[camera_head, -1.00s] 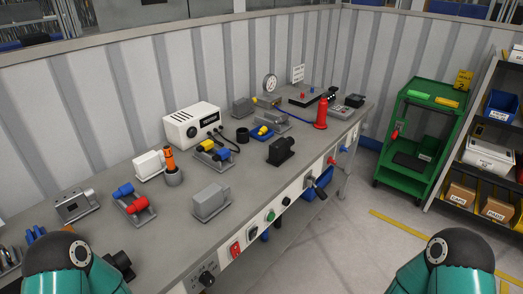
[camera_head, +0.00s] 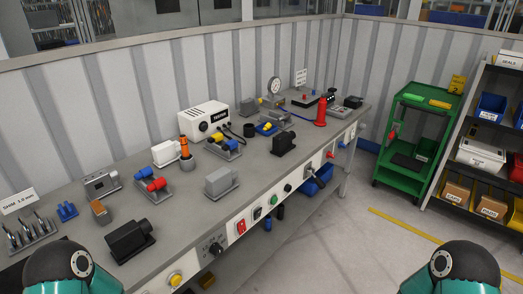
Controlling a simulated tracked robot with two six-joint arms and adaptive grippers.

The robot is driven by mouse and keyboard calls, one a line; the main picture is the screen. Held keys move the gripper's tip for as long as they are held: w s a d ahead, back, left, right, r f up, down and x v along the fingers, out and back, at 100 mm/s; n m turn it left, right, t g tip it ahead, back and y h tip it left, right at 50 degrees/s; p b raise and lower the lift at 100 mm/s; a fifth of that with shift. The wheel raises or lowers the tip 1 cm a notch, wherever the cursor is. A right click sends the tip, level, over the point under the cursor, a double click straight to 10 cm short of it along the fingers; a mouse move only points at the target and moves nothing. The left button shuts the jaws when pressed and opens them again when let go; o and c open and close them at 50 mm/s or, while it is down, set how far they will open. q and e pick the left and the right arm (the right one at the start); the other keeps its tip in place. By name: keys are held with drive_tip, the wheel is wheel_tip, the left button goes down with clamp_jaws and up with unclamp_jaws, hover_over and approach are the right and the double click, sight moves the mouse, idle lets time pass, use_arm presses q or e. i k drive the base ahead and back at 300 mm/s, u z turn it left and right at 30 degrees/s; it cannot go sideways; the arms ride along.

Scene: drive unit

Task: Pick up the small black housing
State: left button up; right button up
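Two black housings stand on the grey workbench (camera_head: 190,200). One black housing (camera_head: 130,241) lies near the front edge at the lower left and looks larger, being closer. The other black housing (camera_head: 284,143) stands upright farther along the bench, near its front edge, and looks smaller. I cannot tell their true sizes apart for certain. Only rounded teal and black parts of my two arms show at the bottom left and bottom right corners. Neither gripper is in view.
A grey housing (camera_head: 221,181) stands between the two black ones. A red-and-blue part (camera_head: 153,185), an orange-topped tool (camera_head: 184,150), a white box (camera_head: 204,121) and a red cylinder (camera_head: 320,112) share the bench. A green cart (camera_head: 411,140) stands at the right, with open floor before it.

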sight(282, 143)
drive_tip(key=u, duration=0.05)
drive_tip(key=k, duration=0.4)
drive_tip(key=z, duration=0.25)
drive_tip(key=i, duration=0.85)
drive_tip(key=u, duration=0.25)
drive_tip(key=k, duration=0.65)
drive_tip(key=i, duration=0.75)
drive_tip(key=z, duration=1.5)
